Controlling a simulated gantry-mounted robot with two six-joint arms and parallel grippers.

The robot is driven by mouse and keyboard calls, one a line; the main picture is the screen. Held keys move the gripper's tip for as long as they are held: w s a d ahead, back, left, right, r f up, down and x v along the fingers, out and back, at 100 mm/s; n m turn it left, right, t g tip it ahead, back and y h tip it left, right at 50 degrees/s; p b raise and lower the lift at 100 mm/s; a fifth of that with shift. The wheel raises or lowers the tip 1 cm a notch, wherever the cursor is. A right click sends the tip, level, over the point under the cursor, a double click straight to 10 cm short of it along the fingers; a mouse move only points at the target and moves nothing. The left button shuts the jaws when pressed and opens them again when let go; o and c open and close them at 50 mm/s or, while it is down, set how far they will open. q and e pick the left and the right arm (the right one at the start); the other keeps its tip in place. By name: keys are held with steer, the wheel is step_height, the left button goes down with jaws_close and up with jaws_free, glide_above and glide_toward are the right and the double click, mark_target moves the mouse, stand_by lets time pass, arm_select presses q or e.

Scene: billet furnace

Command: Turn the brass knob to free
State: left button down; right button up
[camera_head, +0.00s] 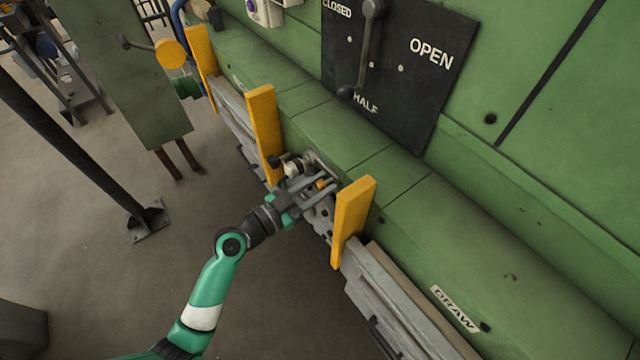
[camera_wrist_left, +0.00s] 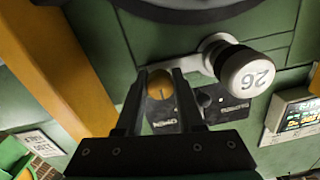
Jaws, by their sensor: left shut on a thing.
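The brass knob (camera_wrist_left: 160,86) shows in the left wrist view as a round, gold-coloured piece with a dark line on it, on a dark label plate (camera_wrist_left: 224,104). In the head view the brass knob (camera_head: 321,184) is a small yellow spot, partly hidden by my gripper. My left gripper (camera_head: 326,183) reaches the green machine's front between two yellow posts. Its fingers (camera_wrist_left: 161,76) stand on both sides of the knob and are shut on it. My right gripper is in neither view.
A white-capped handle marked 26 (camera_wrist_left: 245,72) sticks out close to the knob. Yellow posts (camera_head: 264,130) (camera_head: 352,220) flank my left gripper. A black plate with a lever (camera_head: 369,50) reads CLOSED, HALF and OPEN.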

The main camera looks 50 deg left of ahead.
arm_select(q)
steer(key=shift+n, duration=0.3)
steer(key=n, duration=0.4)
steer(key=shift+r+p, duration=0.1)
steer(key=shift+p, duration=0.3)
steer(key=n+p, duration=0.1)
steer(key=n, duration=0.3)
steer(key=shift+n, duration=0.3)
steer(key=n+p, duration=0.2)
steer(key=n, duration=0.3)
steer(key=n+p, duration=0.1)
steer(key=n, duration=0.3)
steer(key=shift+g+h, duration=0.3)
steer(key=shift+n, duration=0.3)
steer(key=c, duration=0.5)
jaws_free()
steer(key=shift+c, duration=0.2)
